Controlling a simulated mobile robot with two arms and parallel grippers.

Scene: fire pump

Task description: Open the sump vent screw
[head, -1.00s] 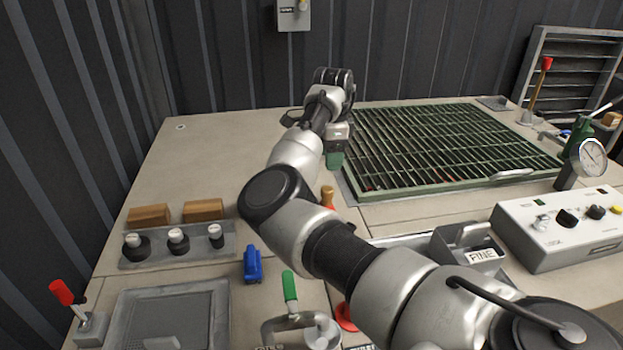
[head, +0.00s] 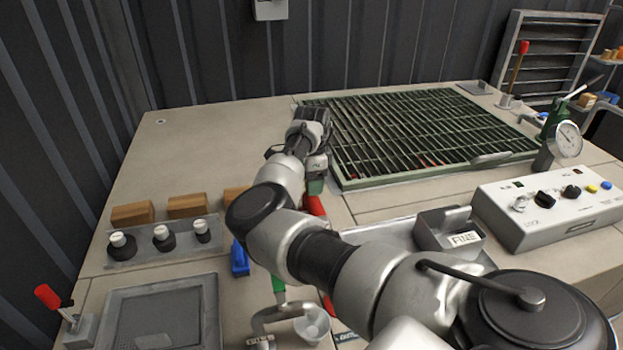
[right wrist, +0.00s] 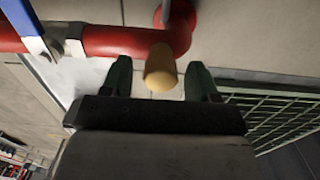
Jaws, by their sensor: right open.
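In the right wrist view, a tan, rounded knob (right wrist: 161,67) stands up at a red pipe (right wrist: 120,41); it could be the sump vent screw, but I cannot tell. My right gripper (right wrist: 160,78) is open, its two green fingertips on either side of the knob; I cannot tell if they touch it. In the head view, my right gripper (head: 316,184) points down at the near left corner of the green grating, and the knob is hidden there. A short piece of red pipe (head: 315,206) shows just below it. My left gripper is not in view.
The green grating (head: 420,142) lies right of the gripper. A blue handle (head: 240,258) and wooden blocks (head: 187,206) are to the left. A grey box marked FINE (head: 446,233) and a control panel (head: 550,208) are to the right. The far left tabletop is clear.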

